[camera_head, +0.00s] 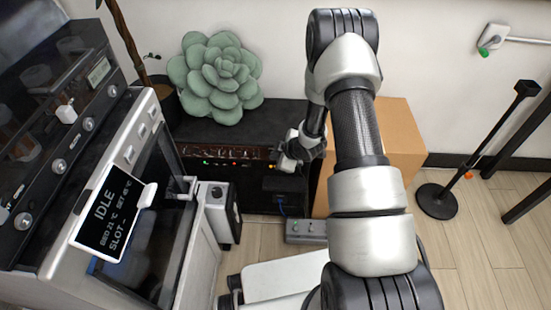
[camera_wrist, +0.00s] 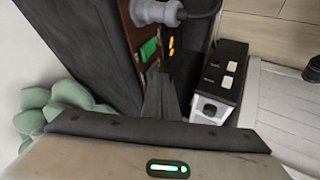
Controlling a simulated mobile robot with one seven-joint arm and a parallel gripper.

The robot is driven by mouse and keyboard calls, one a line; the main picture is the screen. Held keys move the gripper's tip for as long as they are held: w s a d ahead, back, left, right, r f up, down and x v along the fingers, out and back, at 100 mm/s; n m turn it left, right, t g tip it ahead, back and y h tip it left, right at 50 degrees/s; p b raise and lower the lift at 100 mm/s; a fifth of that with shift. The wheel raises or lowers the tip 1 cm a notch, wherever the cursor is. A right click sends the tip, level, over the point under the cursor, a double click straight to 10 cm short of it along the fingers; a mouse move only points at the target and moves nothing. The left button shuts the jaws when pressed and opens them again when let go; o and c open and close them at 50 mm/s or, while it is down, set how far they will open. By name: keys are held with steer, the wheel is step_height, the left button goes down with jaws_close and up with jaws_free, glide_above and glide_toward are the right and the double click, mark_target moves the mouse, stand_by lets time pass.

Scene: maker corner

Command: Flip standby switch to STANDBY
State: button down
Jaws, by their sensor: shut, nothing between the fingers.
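In the head view a low dark cabinet (camera_head: 262,118) has a brown-red front panel (camera_head: 228,154) with small lit lamps and knobs. In the wrist view the panel (camera_wrist: 131,40) carries a green-lit rocker (camera_wrist: 149,49) and orange lights (camera_wrist: 171,46). I cannot read any labels or tell which control is the standby switch, or its position. My gripper (camera_head: 279,157) is close in front of the panel's right part in the head view. In the wrist view its dark fingers (camera_wrist: 161,98) are together and empty, pointing toward the panel. Contact with the panel cannot be told.
A grey plug (camera_wrist: 158,12) with a cable is at the panel in the wrist view. A box with a black knob (camera_head: 217,192) stands left of my gripper. A machine with an IDLE screen (camera_head: 104,217) is at left. A cardboard box (camera_head: 398,135) stands behind my arm.

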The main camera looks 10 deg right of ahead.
steer(key=shift+r, duration=0.1)
steer(key=shift+w+g+p, duration=0.3)
steer(key=shift+g+p, duration=0.1)
steer(key=shift+p, duration=0.6)
steer(key=shift+r+p, duration=0.55)
steer(key=shift+r, duration=0.25)
